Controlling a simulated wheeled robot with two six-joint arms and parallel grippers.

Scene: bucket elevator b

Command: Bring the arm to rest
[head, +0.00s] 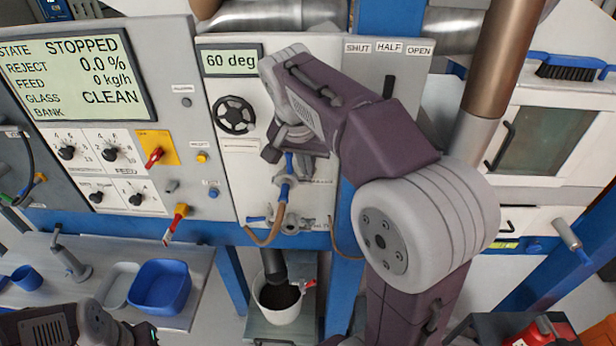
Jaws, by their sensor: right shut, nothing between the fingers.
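My right arm rises from the bottom right, bends at a large grey joint and reaches left across the machine's front panel. My right gripper (272,155) points down in front of the light panel, below and right of the black handwheel (235,115). It is small and partly covered by my own wrist, and it looks shut and empty. It is close in the picture to the blue-handled valve (286,188); whether they touch I cannot tell. Part of my left arm shows at the bottom left edge, with its dark gripper end (146,335) cut off by the frame.
The control panel display (82,72) reads STOPPED. A red-yellow handle (176,222) sticks out below it. A white bucket (280,303) with dark contents stands under a spout. A blue tub (160,287) sits on the left bench. A brush (568,68) lies at upper right.

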